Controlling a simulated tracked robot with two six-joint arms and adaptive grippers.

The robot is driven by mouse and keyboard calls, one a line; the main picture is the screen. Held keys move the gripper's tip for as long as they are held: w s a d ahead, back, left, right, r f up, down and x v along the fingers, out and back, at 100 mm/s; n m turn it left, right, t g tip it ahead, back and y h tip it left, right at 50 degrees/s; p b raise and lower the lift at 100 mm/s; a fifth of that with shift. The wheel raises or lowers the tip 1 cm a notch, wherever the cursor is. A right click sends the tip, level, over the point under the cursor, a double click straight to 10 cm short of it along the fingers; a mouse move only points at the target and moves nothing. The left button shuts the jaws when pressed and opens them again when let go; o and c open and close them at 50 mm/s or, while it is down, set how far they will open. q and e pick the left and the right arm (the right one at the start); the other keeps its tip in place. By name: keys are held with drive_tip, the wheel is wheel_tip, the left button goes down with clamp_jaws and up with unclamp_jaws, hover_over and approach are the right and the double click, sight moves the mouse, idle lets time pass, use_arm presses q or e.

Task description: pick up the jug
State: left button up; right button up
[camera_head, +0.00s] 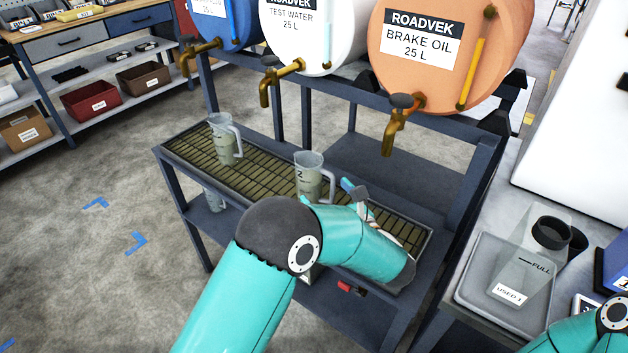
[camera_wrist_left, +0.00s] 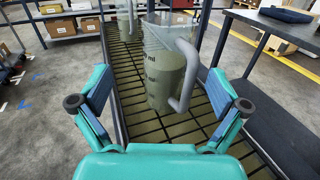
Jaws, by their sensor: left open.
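A clear jug (camera_head: 309,172) marked "2", with greyish liquid in it, stands upright on the slatted drip grate, below the taps. In the left wrist view the jug (camera_wrist_left: 163,72) is straight ahead, its handle (camera_wrist_left: 186,75) on the right side. My left gripper (camera_wrist_left: 159,104) is open, its two fingers spread left and right of the jug's line, with nothing held. In the head view my left arm covers part of the grate and the gripper is mostly hidden. A second, similar jug (camera_head: 224,140) stands farther left on the grate; it also shows in the wrist view (camera_wrist_left: 130,18).
Barrels hang above the grate: blue (camera_head: 226,22), white "test water" (camera_head: 300,35) and orange "brake oil" (camera_head: 445,50). A brass tap (camera_head: 397,125) juts out over the grate. Dark frame posts (camera_head: 480,185) bound it. A grey tray (camera_head: 478,275) with a clear container is at right.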

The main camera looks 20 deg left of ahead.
sight(317, 196)
use_arm(q)
drive_tip(key=f, duration=0.4)
drive_tip(key=d+f, duration=0.1)
drive_tip(key=f, duration=0.1)
drive_tip(key=shift+w+f, duration=0.1)
drive_tip(key=shift+f, duration=0.15)
drive_tip(key=shift+w+a+r, duration=0.2)
drive_tip(key=shift+w+a, duration=0.05)
drive_tip(key=shift+w, duration=0.05)
drive_tip(key=shift+p+x, duration=0.9)
drive_tip(key=shift+x, duration=2.4)
drive_tip(key=c, duration=1.2)
drive_tip(key=shift+c, duration=0.5)
drive_tip(key=shift+r, duration=0.15)
